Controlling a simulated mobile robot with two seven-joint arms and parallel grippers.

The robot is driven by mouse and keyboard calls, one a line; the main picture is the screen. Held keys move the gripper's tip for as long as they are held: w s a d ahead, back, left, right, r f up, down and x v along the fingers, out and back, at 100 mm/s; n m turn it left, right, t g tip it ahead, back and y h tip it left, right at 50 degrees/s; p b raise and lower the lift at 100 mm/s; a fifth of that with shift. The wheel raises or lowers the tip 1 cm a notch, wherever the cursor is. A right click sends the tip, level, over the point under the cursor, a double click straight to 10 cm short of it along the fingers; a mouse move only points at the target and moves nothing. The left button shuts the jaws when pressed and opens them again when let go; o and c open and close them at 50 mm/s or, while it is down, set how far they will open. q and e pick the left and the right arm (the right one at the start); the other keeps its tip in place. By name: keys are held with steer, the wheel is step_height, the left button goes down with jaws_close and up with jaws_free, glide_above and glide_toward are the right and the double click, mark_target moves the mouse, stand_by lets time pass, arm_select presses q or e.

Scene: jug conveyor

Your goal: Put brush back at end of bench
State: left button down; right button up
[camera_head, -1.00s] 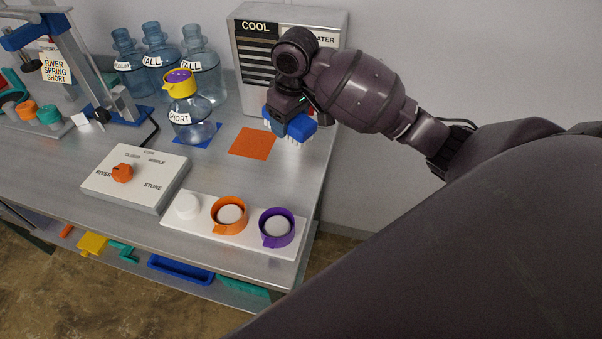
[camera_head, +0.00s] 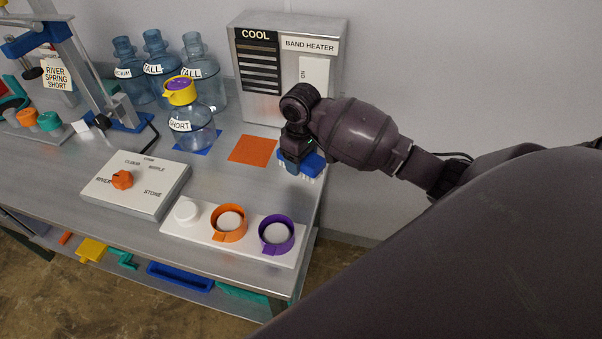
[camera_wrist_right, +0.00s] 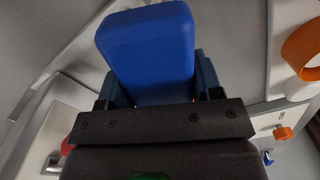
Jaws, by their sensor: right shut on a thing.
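The brush has a blue block (camera_head: 313,163) with pale bristles underneath. My right gripper (camera_head: 297,161) is shut on it, near the right end of the bench (camera_head: 318,195), in front of the band heater box. In the right wrist view the blue block (camera_wrist_right: 148,55) sits between the fingers of the right gripper (camera_wrist_right: 155,90). The bristles look close to the bench top; I cannot tell whether they touch it. My left gripper is not in view.
The band heater box (camera_head: 282,70) stands behind my gripper. An orange square (camera_head: 252,149) lies to the left. A short jug (camera_head: 190,128) stands on a blue square. A white strip (camera_head: 205,232) holds orange (camera_head: 229,237) and purple (camera_head: 277,249) rings in front.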

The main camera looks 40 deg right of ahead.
mark_target(301, 183)
steer(key=shift+f, duration=2.85)
steer(key=o, duration=1)
steer(key=shift+f, duration=0.1)
step_height(301, 183, up, 12)
steer(key=shift+r, duration=0.15)
